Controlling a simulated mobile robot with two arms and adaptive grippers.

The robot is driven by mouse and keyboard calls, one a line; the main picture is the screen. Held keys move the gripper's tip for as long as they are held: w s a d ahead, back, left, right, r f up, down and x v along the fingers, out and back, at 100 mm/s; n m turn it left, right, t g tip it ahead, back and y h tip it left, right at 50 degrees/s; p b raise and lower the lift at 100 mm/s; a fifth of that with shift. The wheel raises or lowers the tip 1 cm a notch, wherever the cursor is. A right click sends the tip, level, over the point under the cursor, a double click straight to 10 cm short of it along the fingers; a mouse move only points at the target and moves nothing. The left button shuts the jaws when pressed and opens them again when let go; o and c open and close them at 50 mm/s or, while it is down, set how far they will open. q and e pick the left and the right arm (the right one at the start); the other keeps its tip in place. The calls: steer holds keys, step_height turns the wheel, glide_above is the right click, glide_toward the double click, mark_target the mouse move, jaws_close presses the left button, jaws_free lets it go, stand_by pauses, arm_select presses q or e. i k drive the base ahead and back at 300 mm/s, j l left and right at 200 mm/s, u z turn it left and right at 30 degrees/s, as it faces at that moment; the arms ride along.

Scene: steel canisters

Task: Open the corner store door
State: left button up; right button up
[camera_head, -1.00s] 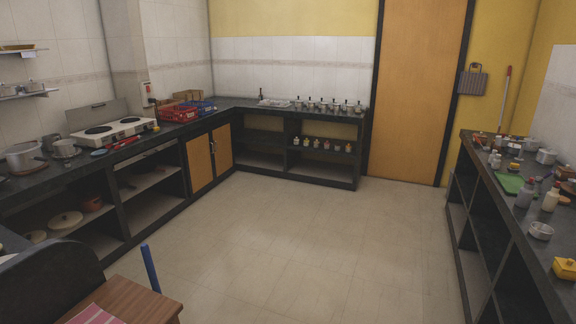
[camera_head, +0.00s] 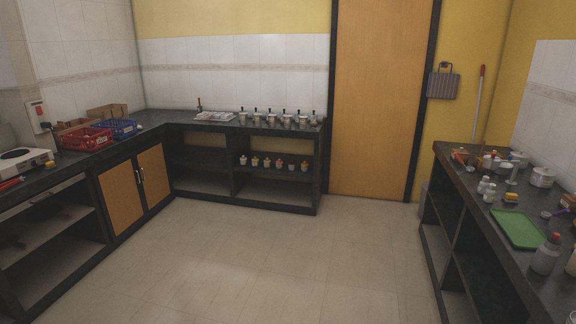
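Two orange-wood cupboard doors (camera_head: 136,185) sit side by side under the left counter, near its corner. Both look shut, with silver handles near where they meet. A tall orange-wood door (camera_head: 382,100) in a dark frame stands in the back wall and also looks shut. Which of these the task calls the corner store door I cannot tell. Neither of my grippers is in view.
A dark counter (camera_head: 262,128) runs along the left and back walls, with red (camera_head: 87,138) and blue (camera_head: 119,129) crates in the corner. Another counter (camera_head: 470,210) with a green board (camera_head: 518,228) stands on the right. The tiled floor (camera_head: 285,265) between them is clear.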

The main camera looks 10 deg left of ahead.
mark_target(150, 161)
steer(key=i+j+u, duration=0.2)
steer(key=i+u, duration=0.2)
steer(key=i, duration=0.25)
steer(key=i+u, duration=0.4)
steer(key=i, duration=0.2)
steer(key=i+l+u, duration=0.35)
steer(key=i, duration=0.3)
steer(key=j, duration=0.1)
